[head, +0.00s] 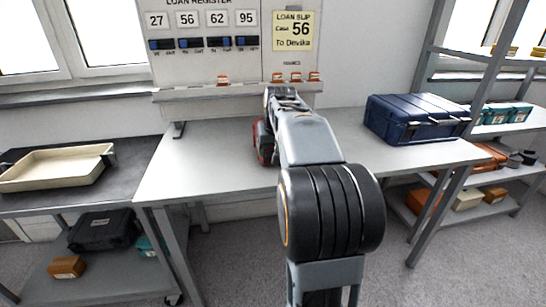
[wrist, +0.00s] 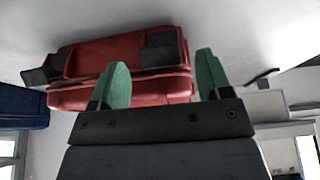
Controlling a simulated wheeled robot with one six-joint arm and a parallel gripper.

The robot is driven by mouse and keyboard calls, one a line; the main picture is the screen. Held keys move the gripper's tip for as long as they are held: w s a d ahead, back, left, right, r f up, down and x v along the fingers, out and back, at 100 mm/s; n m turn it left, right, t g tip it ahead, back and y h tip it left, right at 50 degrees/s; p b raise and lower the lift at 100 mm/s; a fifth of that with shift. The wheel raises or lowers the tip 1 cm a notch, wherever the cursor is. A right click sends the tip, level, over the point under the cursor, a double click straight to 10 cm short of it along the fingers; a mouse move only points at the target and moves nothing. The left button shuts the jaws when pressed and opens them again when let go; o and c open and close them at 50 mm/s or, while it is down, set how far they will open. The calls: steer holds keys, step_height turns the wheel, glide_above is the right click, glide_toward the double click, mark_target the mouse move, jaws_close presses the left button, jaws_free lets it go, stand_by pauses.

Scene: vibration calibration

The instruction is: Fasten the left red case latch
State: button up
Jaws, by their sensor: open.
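The red case (wrist: 120,65) lies on the bench and fills the upper left of the wrist view. In the head view the red case (head: 263,143) is mostly hidden behind my arm. Two dark latches show on it in the wrist view. One dark latch (wrist: 41,74) sticks out past the case's left end. The other dark latch (wrist: 160,52) appears close against the case's face. My gripper (wrist: 163,68) is open, its green fingers apart in front of the case, with the second latch seen between them. I cannot tell whether the fingers touch it.
A blue case (head: 408,122) stands on the bench (head: 210,165) at right. The loan register board (head: 205,45) rises behind. A cream tray (head: 55,168) sits on the dark side table at left, and a shelf rack (head: 480,160) stands at right. Bench left of my arm is clear.

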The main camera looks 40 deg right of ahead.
steer(key=shift+x, duration=1.2)
steer(key=shift+c, duration=0.4)
